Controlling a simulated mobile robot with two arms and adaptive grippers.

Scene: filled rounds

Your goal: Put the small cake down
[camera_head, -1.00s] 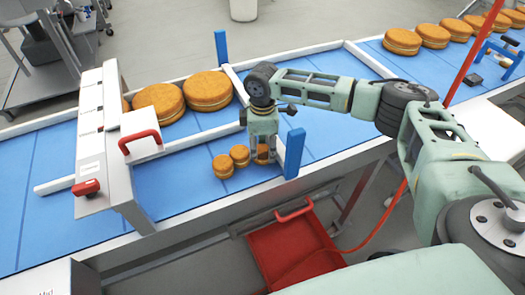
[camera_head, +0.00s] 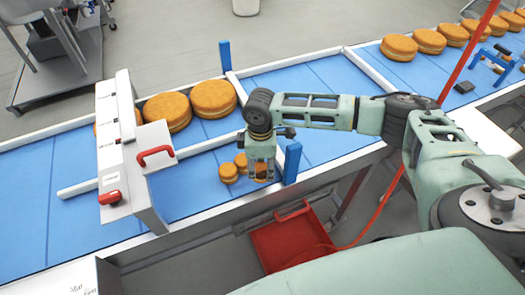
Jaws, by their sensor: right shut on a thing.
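My right gripper (camera_head: 261,174) points down over the blue conveyor (camera_head: 200,205), just left of a blue post. It is shut on a small orange-brown cake (camera_head: 262,172), partly hidden by the fingers. I cannot tell whether this cake touches the belt. Two other small cakes stand just left of it: a nearer one (camera_head: 228,173) and one slightly behind (camera_head: 240,161), partly covered by the gripper. My left gripper is not in view.
Large filled cakes (camera_head: 213,98) sit behind a white rail; more (camera_head: 399,46) line the belt at far right. A grey gate with a red handle (camera_head: 155,156) spans the belt at left. Blue posts (camera_head: 292,163) stand nearby. A red bin (camera_head: 288,243) is below the front edge.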

